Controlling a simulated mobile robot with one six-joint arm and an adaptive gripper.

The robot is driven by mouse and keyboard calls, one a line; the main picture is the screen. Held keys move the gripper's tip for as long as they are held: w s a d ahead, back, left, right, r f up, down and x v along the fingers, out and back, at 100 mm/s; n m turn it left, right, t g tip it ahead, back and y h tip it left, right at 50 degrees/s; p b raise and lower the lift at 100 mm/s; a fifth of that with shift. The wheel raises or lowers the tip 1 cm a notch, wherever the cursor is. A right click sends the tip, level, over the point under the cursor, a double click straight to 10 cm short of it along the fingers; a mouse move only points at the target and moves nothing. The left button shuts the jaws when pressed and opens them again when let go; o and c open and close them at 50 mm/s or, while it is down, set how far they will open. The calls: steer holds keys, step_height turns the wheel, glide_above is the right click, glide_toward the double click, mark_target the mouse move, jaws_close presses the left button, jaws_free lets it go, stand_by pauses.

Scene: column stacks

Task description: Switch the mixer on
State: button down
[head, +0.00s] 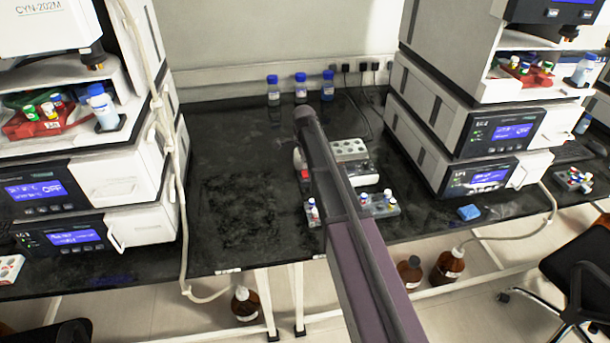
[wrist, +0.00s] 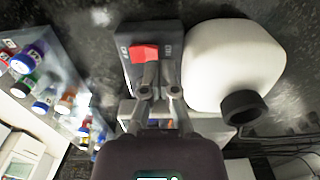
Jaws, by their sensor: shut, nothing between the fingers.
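The mixer's dark switch panel (wrist: 132,72) shows in the wrist view with a red rocker switch (wrist: 145,52) on it. Small pale marks sit on both sides of the switch, too blurred to read. My gripper (wrist: 158,82) is shut and empty, its fingertips just below the switch in the picture. The left fingertip overlaps the switch's lower edge; I cannot tell whether it touches. Which way the rocker is tipped is unclear.
A rounded white body with a black end (wrist: 240,108) stands right beside the switch panel. A rack of capped vials (wrist: 62,85) is at the left of the wrist view. In the head view, bottles (head: 301,88) stand at the back; the bench left of my arm (head: 240,200) is clear.

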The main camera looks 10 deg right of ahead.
mark_target(304, 172)
steer(key=shift+f+b, duration=0.8)
steer(key=shift+f, duration=0.05)
stand_by(0.6)
steer(key=shift+r, duration=0.15)
steer(key=shift+r+p, duration=2.4)
steer(key=shift+p, duration=0.2)
steer(key=s+r+n+p, duration=0.2)
steer(key=s+n, duration=0.7)
steer(key=s, duration=0.5)
steer(key=s+r+n+p, duration=0.2)
steer(key=s+n, duration=0.7)
steer(key=s, duration=0.6)
steer(key=shift+d+r, duration=0.1)
steer(key=shift+d, duration=0.05)
